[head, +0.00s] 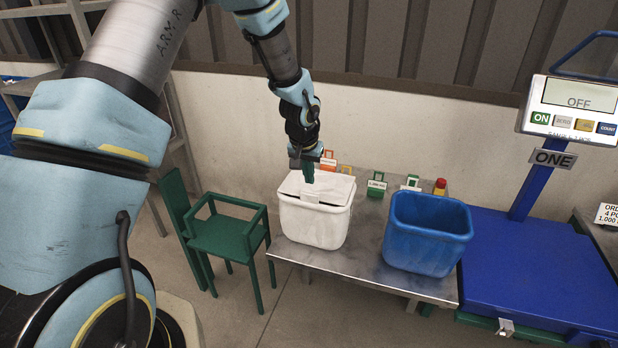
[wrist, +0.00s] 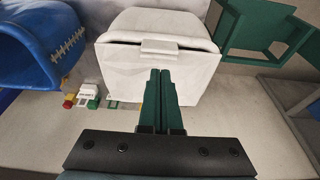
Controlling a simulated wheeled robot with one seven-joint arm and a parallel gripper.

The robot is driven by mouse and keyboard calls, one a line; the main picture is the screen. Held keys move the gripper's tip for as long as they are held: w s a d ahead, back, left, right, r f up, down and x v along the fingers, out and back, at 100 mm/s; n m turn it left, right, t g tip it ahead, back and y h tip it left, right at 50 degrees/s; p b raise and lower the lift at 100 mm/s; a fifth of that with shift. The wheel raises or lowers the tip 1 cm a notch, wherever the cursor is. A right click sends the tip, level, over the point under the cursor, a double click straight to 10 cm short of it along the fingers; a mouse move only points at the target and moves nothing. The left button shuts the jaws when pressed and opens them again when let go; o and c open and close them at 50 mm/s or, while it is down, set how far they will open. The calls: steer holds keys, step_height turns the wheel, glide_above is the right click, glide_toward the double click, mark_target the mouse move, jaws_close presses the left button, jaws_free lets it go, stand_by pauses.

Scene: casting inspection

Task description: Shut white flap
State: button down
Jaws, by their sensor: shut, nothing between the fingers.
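The white bin (head: 312,222) stands on the metal table, and it also shows in the wrist view (wrist: 158,82). Its white flap (head: 322,188) lies nearly flat across the top. In the wrist view the flap (wrist: 160,24) has a small tab at its edge, with a thin dark gap between flap and bin wall. My gripper (head: 308,178) points down at the top of the bin, its green fingers together and empty.
A blue bin (head: 428,232) stands open to the right on the metal table (head: 365,262). Small coloured tags and a red-topped button (head: 440,186) sit behind. A green chair (head: 228,235) is at the left. A blue scale (head: 540,265) stands at the right.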

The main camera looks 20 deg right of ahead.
steer(key=shift+f, duration=1.05)
steer(key=shift+f, duration=0.1)
